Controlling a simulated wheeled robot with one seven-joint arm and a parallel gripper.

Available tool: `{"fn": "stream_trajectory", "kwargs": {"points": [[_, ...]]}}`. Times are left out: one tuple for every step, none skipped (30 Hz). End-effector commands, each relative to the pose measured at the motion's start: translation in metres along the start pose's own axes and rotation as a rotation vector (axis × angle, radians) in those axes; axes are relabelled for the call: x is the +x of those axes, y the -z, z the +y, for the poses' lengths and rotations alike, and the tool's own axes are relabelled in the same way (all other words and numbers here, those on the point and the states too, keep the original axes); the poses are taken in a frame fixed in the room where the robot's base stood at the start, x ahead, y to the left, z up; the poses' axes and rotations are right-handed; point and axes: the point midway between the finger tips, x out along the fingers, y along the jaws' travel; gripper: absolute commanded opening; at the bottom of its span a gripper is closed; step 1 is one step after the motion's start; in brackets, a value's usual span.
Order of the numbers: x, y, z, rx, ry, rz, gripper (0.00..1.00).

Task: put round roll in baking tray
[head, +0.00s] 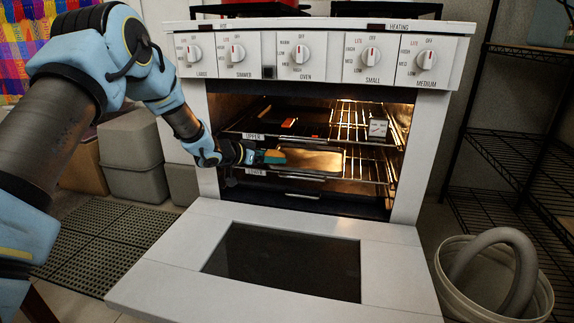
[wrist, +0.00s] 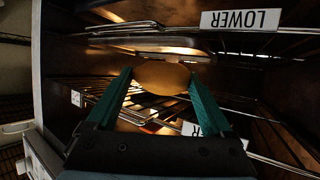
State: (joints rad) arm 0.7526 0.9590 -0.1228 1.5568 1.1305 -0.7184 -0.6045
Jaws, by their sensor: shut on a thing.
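My gripper (wrist: 162,80) is shut on the round roll (wrist: 162,74), a smooth brown-orange piece between its green fingertips in the wrist view. In the head view my gripper (head: 274,157) reaches into the oven from the left. There the roll is hard to tell apart from the tray behind it. The baking tray (head: 312,174), a shallow metal rectangle, sits on the lower rack. In the wrist view, which is upside down, the tray (wrist: 150,44) shows close beside the roll. I cannot tell whether they touch.
The upper rack (head: 352,119), with a dark flat item (head: 290,122) and a small white box (head: 378,127), lies above my gripper. The oven door (head: 285,262) is folded down in front. A white bin (head: 492,277) with a grey hose stands at right.

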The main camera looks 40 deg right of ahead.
Motion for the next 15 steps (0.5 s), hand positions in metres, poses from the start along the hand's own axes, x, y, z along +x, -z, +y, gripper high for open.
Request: {"fn": "stream_trajectory", "kwargs": {"points": [[0.015,0.003,0.002,0.004,-0.002,0.002,0.31],[0.022,0.006,0.001,0.003,-0.002,0.002,0.31],[0.03,0.01,0.001,0.004,-0.002,0.002,0.31],[0.036,0.013,0.002,0.004,-0.002,0.002,0.31],[0.042,0.015,0.002,0.002,-0.001,0.002,0.31],[0.048,0.017,0.001,0.003,-0.001,0.0,0.31],[0.052,0.02,0.002,0.002,-0.001,0.001,0.31],[0.056,0.021,0.002,0.002,-0.001,0.001,0.31],[0.059,0.023,0.002,0.002,-0.001,0.001,0.31],[0.061,0.024,0.001,0.001,0.0,0.0,0.31],[0.062,0.025,0.001,0.001,0.0,0.0,0.31],[0.064,0.025,0.001,0.0,0.001,0.0,0.31],[0.065,0.024,0.001,-0.001,0.001,0.0,0.31],[0.066,0.022,0.001,-0.001,0.001,-0.001,0.31],[0.067,0.017,0.001,-0.001,0.001,-0.001,0.31]]}}
